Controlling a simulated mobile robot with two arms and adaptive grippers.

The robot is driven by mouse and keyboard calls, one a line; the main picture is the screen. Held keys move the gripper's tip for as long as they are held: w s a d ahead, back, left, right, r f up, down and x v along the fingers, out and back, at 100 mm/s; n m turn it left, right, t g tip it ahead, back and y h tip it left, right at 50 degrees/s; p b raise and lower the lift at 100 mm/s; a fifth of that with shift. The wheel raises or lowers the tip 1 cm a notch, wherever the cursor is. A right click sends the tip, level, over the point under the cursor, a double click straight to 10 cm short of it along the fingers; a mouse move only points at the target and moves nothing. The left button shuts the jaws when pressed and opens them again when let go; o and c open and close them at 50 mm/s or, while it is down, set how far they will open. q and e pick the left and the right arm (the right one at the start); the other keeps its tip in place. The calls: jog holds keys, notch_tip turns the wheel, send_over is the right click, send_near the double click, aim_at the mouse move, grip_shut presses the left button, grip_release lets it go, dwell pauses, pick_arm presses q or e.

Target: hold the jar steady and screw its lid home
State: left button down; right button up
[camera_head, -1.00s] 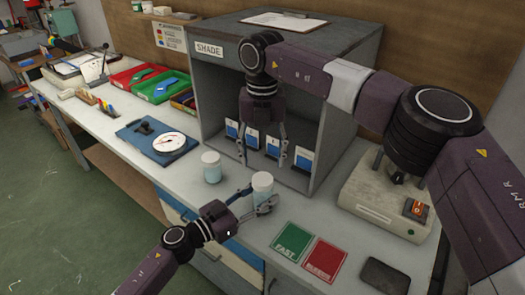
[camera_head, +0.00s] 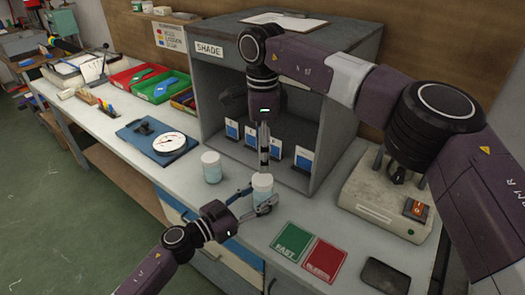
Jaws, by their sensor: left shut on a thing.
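A small jar with a pale blue body (camera_head: 262,195) and a white lid (camera_head: 262,181) stands upright near the front edge of the bench. My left gripper (camera_head: 260,199) is shut around the jar's body, one finger on each side. My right gripper (camera_head: 264,168) points straight down just above the lid. Its fingers line up one behind the other from here, so their gap is hidden, and I cannot tell whether they touch the lid. How far the lid is screwed on cannot be seen.
A second lidded jar (camera_head: 211,167) stands close on the left. Behind is the grey SHADE box (camera_head: 335,110) with blue-and-white cards. A green card (camera_head: 292,240) and a red card (camera_head: 324,259) lie at the right front. A blue board with a dial (camera_head: 170,143) lies further left.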

aim_at(263, 179)
jog(key=shift+n, duration=0.4)
jog(key=shift+f, duration=4)
